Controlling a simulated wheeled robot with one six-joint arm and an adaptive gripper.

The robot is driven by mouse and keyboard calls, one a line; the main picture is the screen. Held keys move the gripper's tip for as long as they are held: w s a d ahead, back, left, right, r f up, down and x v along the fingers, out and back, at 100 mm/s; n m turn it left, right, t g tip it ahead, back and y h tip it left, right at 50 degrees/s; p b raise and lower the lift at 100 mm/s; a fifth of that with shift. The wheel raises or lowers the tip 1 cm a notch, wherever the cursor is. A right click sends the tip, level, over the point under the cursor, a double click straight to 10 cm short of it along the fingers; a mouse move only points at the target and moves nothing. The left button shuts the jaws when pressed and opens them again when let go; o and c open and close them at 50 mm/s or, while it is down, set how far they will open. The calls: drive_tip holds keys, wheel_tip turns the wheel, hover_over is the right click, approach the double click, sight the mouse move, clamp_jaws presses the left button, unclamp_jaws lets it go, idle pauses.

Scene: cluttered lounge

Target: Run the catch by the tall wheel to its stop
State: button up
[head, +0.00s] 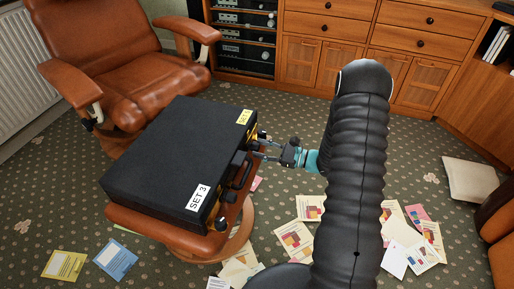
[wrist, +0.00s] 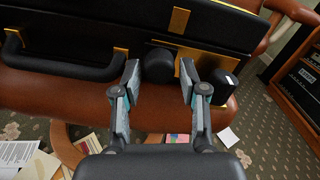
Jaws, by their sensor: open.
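My gripper (head: 264,149) is open at the far front corner of the case. In the wrist view, a round black knob (wrist: 159,64) lies ahead of and between the open fingertips (wrist: 159,90). A black block with a white mark (wrist: 224,84) is just right of the right finger. I cannot tell whether a finger touches anything.
A brown leather armchair (head: 130,60) stands behind the case. Papers (head: 295,240) lie scattered on the patterned carpet under and around my arm. Wooden cabinets (head: 345,62) and a rack of black equipment (head: 243,40) line the back. A cushion (head: 472,180) lies at right.

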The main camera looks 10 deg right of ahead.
drive_tip(key=v, duration=1)
